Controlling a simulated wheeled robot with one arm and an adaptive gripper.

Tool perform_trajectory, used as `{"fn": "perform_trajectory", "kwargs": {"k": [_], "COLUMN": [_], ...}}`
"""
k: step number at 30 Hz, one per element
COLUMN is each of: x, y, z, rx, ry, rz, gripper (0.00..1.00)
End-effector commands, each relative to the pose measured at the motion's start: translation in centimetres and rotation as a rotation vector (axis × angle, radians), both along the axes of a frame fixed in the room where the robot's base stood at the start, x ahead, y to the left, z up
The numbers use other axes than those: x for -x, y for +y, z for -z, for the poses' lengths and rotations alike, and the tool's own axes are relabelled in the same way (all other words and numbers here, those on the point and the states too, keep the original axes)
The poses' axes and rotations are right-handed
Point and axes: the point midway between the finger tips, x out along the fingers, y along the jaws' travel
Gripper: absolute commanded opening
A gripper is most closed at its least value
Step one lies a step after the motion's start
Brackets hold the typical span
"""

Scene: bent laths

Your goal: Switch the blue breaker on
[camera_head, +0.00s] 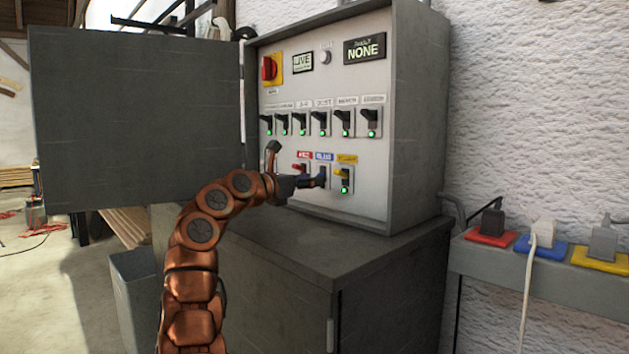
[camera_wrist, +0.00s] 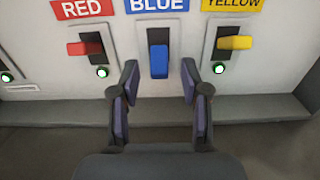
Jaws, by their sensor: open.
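The blue breaker (camera_wrist: 159,62) is under the BLUE label (camera_wrist: 157,4) in the wrist view. Its blue lever hangs down, and no lit lamp shows under it. The red breaker (camera_wrist: 84,48) and yellow breaker (camera_wrist: 234,43) stand on either side, their levers jutting out, each with a lit green lamp. My gripper (camera_wrist: 160,88) is open and empty, one finger to each side of the blue lever's line, not closed on it. In the head view, my gripper (camera_head: 308,181) is at the panel's lower row and partly hides the blue breaker.
The grey cabinet (camera_head: 424,120) has its door (camera_head: 135,120) swung open to the left. A row of several black breakers (camera_head: 319,120) with green lamps and a red rotary switch (camera_head: 269,68) are above. A ledge (camera_wrist: 260,108) runs below the panel. Plugs on coloured pads (camera_head: 490,238) stand at right.

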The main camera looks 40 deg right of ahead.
Motion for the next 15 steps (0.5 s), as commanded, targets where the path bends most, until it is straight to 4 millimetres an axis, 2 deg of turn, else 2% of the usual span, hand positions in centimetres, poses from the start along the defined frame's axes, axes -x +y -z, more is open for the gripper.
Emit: {"fn": "perform_trajectory", "kwargs": {"k": [6,15], "x": [0.0,0.0], "y": [-1.9,-2.2], "z": [-0.1,0.0], "rx": [0.001,0.001], "ry": [-0.001,0.0], "rz": [-0.001,-0.002], "gripper": [0.46,0.46]}}
